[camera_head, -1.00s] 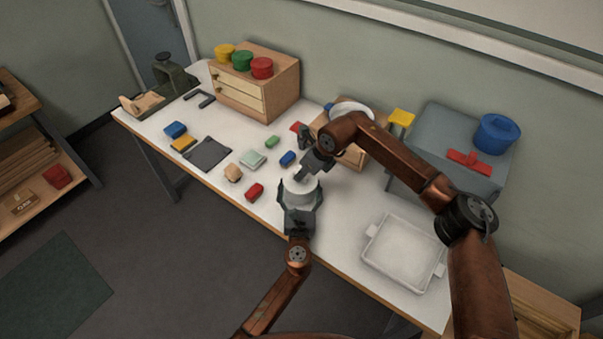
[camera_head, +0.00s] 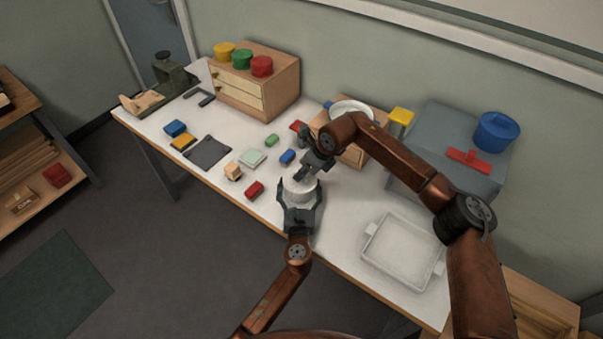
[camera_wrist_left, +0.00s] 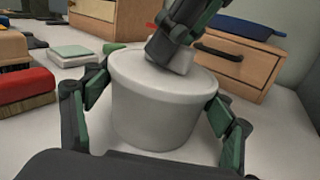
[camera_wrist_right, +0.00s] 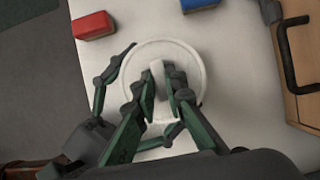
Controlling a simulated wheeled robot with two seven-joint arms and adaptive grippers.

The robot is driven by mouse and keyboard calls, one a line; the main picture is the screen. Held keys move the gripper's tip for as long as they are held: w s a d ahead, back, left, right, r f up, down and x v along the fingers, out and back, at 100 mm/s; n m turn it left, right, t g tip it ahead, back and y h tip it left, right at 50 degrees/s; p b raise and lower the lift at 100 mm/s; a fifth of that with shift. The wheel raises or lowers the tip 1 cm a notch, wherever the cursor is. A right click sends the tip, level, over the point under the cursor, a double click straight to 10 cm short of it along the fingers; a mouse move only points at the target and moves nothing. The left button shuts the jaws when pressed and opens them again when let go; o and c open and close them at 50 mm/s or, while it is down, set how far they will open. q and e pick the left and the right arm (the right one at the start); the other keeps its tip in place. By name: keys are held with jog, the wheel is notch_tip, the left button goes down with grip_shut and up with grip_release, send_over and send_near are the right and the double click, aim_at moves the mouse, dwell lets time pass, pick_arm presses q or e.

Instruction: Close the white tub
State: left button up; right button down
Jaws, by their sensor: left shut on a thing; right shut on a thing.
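The white tub (camera_wrist_left: 160,115) stands upright on the white table; it also shows in the head view (camera_head: 297,197). My left gripper (camera_head: 300,187) is shut on its sides, one finger on each side. A round white lid (camera_wrist_right: 137,68) with a raised grip (camera_wrist_left: 180,62) lies over the tub's mouth. My right gripper (camera_wrist_right: 162,82) comes from above and is shut on the lid's grip. The lid looks close to level on the rim; whether it is fully seated I cannot tell. My right fingers hide part of the lid.
A red block (camera_head: 255,190), a blue block (camera_head: 287,157) and a beige block (camera_head: 233,171) lie near the tub. A wooden drawer box (camera_wrist_left: 240,65) stands close behind it. A white tray (camera_head: 402,253) lies to the right. The table between tub and tray is clear.

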pick_arm(q)
jog(key=shift+d+r, duration=0.15)
pick_arm(e)
jog(key=shift+s+d+f, duration=0.1)
jog(key=shift+s+f, duration=0.05)
jog(key=shift+f, duration=0.45)
jog(key=c, duration=2.3)
grip_release()
pick_arm(q)
jog(key=shift+r, duration=0.1)
pick_arm(e)
jog(key=v, duration=0.4)
jog(key=shift+r, duration=0.25)
pick_arm(q)
jog(key=shift+f, duration=0.2)
pick_arm(e)
jog(key=shift+r, duration=0.1)
jog(key=shift+c, duration=0.6)
jog(key=shift+w+f, duration=0.2)
jog(key=shift+f, duration=0.05)
jog(key=shift+x, duration=1.05)
